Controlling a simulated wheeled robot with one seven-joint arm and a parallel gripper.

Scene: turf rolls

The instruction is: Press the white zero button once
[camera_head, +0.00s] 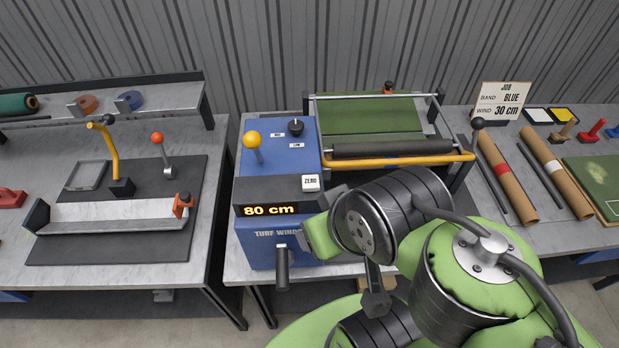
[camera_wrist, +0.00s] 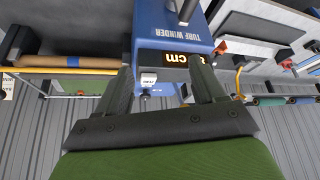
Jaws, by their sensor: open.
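The white ZERO button (camera_head: 310,183) sits on the dark front ledge of the blue turf winder (camera_head: 275,150), right of the display (camera_head: 270,210), which reads 80 cm. The wrist view also shows the white button (camera_wrist: 149,79), close to the left finger's tip and between the two fingers in the picture. My gripper (camera_wrist: 163,76) is open and empty, its dark fingers spread wide. In the head view my arm comes in from the lower right, with the gripper end just beside the button's right side. Whether a finger touches the button cannot be told.
The winder has a yellow-knobbed lever (camera_head: 252,141), a black knob (camera_head: 296,127), a front crank handle (camera_head: 282,268) and a yellow bar (camera_head: 400,161). A job card (camera_head: 501,101) reads BLUE, 30 cm. Brown rolls (camera_head: 507,178) lie right; a cutting station (camera_head: 115,220) stands left.

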